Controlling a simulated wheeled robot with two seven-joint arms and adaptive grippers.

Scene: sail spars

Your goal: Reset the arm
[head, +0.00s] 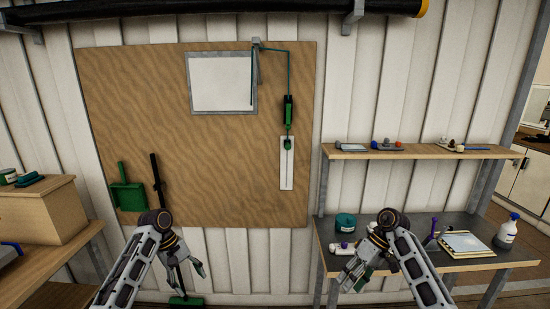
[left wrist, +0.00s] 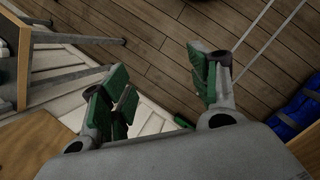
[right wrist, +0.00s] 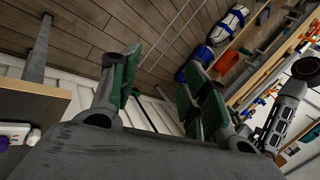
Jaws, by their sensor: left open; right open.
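My right gripper (head: 356,272) is in front of the lower grey shelf, open and empty. In the right wrist view its fingers (right wrist: 160,95) are spread with nothing between them. Both forearms come up from the bottom of the head view. I cannot tell whether the right gripper touches anything on the grey shelf.
A wooden board (head: 220,140) on the wall carries a white panel (head: 222,82), a green-handled tool on a cord (head: 288,112) and a green dustpan (head: 127,196). The grey shelf (head: 480,262) holds a teal roll (head: 345,222), a clipboard (head: 464,243) and a spray bottle (head: 507,232). A wooden box (head: 40,212) stands left.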

